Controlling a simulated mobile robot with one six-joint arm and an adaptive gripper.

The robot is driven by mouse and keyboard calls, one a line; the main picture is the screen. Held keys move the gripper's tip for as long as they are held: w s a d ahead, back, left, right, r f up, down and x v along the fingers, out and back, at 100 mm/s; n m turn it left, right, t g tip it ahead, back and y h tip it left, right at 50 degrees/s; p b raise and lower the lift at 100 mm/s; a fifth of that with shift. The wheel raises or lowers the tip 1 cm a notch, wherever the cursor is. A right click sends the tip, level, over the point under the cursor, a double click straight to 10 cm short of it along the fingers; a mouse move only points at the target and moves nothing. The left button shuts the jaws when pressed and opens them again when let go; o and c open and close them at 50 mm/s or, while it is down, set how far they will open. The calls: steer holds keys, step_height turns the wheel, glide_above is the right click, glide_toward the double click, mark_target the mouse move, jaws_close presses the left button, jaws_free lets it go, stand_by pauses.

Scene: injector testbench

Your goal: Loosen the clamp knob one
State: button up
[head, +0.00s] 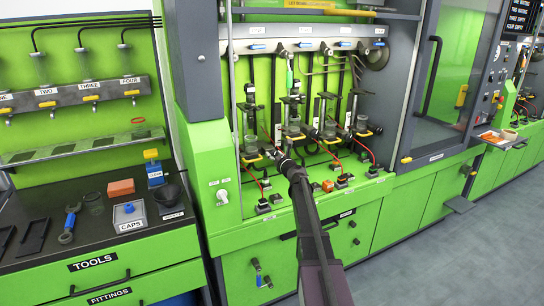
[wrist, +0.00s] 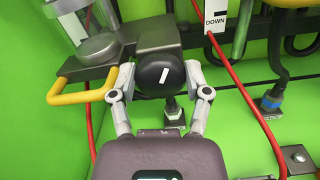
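In the wrist view a round black clamp knob (wrist: 159,72) with a white mark faces me; the mark leans slightly to the right. It sits on the front of a dark grey clamp block (wrist: 150,34). My gripper (wrist: 160,76) has one finger on each side of the knob, the tips bent inward against its sides. In the head view my gripper (head: 281,157) reaches the test bench low, right beside the leftmost clamp station (head: 250,140). The knob is too small to make out there, and I cannot read its number.
A yellow handle (wrist: 82,94) and a glass cylinder (wrist: 98,45) are close on the left in the wrist view. A red cable (wrist: 240,85) hangs on the right. In the head view a tools counter (head: 100,228) stands at the left.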

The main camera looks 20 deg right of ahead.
steer(key=shift+a, duration=0.2)
steer(key=shift+d, duration=0.1)
steer(key=shift+n, duration=0.4)
steer(key=n, duration=0.9)
steer(key=shift+n, duration=0.4)
steer(key=n, duration=0.5)
steer(key=shift+a+f, duration=0.15)
steer(key=shift+a, duration=0.05)
steer(key=shift+f+n, duration=0.1)
steer(key=shift+n, duration=2.4)
